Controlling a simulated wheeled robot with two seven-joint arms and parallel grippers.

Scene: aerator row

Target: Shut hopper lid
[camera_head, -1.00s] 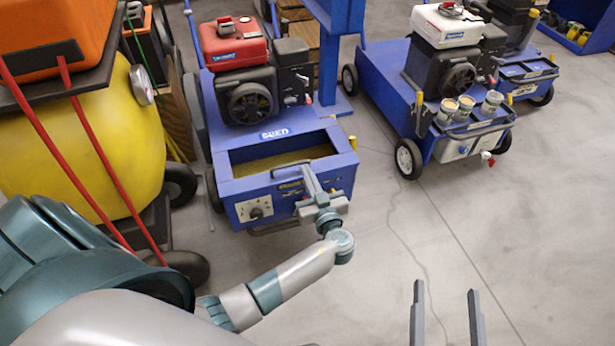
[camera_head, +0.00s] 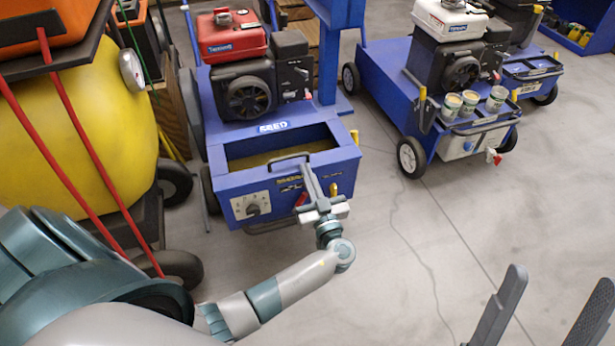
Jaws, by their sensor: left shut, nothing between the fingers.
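The seed hopper (camera_head: 225,173) is a blue box on the front of the machine with the red engine. Its top is open and a brownish-yellow inside shows. A grey bar handle (camera_head: 275,159) sits at the front edge of the opening. I cannot clearly make out a separate lid. My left gripper (camera_head: 307,166) is shut and empty, its fingers pointing up at the hopper's front edge near the handle's right end. I cannot tell whether it touches. My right gripper (camera_head: 563,277) is open and empty at the lower right, over bare floor, far from the hopper.
A yellow tank (camera_head: 95,130) with red bars stands close at the left. A blue machine with a white-topped engine (camera_head: 450,20) and several cups (camera_head: 470,103) stands at the right. A blue post (camera_head: 328,60) rises behind the hopper. The floor (camera_head: 420,250) in front is clear.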

